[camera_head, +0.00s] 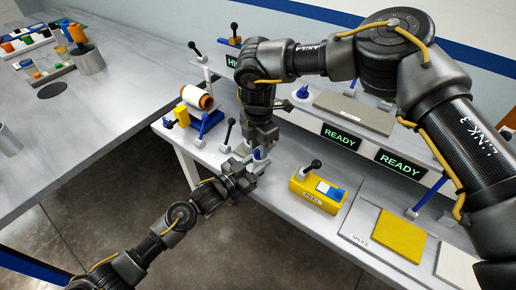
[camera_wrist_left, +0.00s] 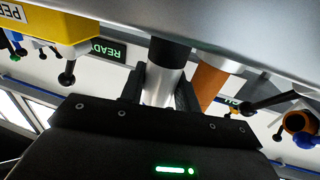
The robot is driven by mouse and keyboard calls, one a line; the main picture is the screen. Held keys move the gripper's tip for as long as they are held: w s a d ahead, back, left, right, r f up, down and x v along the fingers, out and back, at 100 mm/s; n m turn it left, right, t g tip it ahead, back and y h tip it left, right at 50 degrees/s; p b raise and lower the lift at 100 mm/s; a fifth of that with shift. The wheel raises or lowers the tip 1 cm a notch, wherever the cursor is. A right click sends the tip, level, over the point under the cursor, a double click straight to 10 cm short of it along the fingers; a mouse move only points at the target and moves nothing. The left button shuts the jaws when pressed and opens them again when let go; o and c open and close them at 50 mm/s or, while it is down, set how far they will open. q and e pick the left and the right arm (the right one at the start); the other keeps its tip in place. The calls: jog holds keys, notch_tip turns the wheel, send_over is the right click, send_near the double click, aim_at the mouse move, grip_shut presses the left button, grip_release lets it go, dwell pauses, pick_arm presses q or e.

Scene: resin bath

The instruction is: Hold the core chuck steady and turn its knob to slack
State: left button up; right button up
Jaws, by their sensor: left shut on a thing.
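My left gripper (camera_head: 254,166) is at the front edge of the white bench, shut on a small silver cylinder (camera_wrist_left: 163,82) that I take for the core chuck. In the left wrist view it stands between the two fingers, with a dark band at one end. A small blue part (camera_head: 257,154), perhaps the knob, shows just above the left fingers in the head view. My right gripper (camera_head: 262,141) points down from above, close to this blue part. Its fingertips are too small and overlapped to tell whether they touch it or are shut.
An orange-brown cylinder (camera_wrist_left: 211,82) stands close beside the silver one. A black-ball lever (camera_head: 229,128) is just left of the grippers. A yellow box with a lever (camera_head: 317,195) sits to the right. A spool (camera_head: 196,97) is at the back left. READY signs (camera_head: 342,137) face the bench.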

jog(key=shift+f, duration=0.7)
jog(key=c, duration=0.7)
jog(key=shift+n, duration=1.7)
jog(key=o, duration=0.7)
jog(key=shift+r, duration=0.1)
